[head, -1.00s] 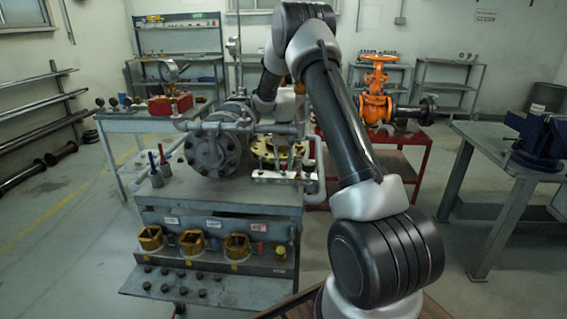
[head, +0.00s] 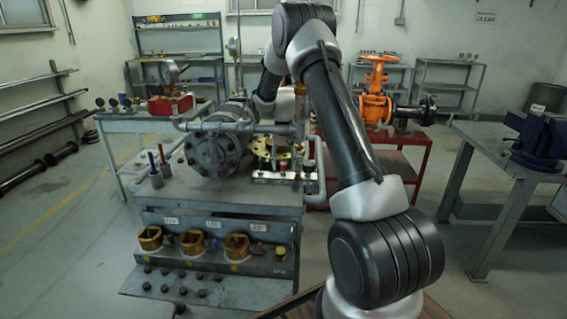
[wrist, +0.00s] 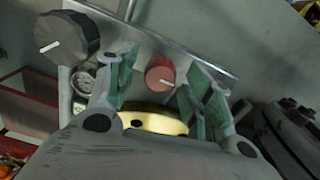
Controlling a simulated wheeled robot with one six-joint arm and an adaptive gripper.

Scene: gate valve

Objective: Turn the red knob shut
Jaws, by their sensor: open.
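The red knob (wrist: 160,73) is in the wrist view, round with a pale pointer mark, on a grey metal panel (wrist: 205,62). My gripper (wrist: 165,90) is open, its green-padded fingers left and right of the knob in the picture. I cannot tell how far the fingertips are from the panel, and no contact shows. A larger black knob (wrist: 66,38) with a white mark is on the same panel at upper left. In the head view my arm hides most of the area around my gripper.
A small gauge (wrist: 83,82) is below the black knob. A yellow round part (wrist: 150,120) lies beneath the panel. In the head view, the workbench (head: 225,200) carries a grey flanged pipe assembly (head: 212,153). An orange valve (head: 376,105) stands on a red cart at right.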

